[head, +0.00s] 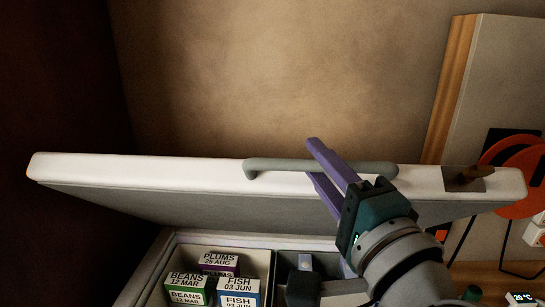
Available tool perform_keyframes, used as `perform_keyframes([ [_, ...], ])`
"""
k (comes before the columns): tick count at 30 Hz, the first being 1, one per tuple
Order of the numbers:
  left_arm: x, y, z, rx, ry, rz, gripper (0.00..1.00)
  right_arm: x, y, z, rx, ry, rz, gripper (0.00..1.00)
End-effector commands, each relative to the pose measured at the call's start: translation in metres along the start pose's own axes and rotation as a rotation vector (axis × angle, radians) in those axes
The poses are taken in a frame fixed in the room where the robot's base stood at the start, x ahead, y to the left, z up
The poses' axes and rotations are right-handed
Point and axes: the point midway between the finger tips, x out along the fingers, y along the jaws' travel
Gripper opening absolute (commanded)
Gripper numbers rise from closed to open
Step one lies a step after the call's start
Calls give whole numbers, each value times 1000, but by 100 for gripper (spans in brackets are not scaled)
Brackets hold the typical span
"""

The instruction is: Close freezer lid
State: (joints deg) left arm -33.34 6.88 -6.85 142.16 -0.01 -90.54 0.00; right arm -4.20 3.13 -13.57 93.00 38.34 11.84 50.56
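The freezer lid (110,165) stands raised and tilted over the freezer, its white front edge and grey underside facing me. A grey-green bar handle (275,168) runs along that edge. My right gripper (315,162) has its two purple fingers at the handle, one above and one below, with the bar passing between them. I cannot tell whether the fingers press on it. The freezer (147,272) is open below, with labelled boxes inside. The forearm hides part of the lid's right underside and of the freezer. My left gripper is not in view.
Inside the freezer are a plums box (219,263), beans boxes (186,285) and fish boxes (238,287), all below the lid. A brown latch-like piece (464,178) sits at the lid's right end. A pale panel (500,85) and an orange round object (515,165) stand at right.

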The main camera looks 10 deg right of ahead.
Motion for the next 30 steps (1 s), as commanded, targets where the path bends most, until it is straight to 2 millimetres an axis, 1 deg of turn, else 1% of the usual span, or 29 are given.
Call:
perform_keyframes([
  [8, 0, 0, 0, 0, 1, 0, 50, 2, 0, 0, 0, 0, 0, 32],
  [17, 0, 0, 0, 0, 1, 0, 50, 2, 0, 0, -1, 0, 0, 0],
  [30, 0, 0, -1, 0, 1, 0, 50, 2, 0, 0, -1, 0, 0, 0],
])
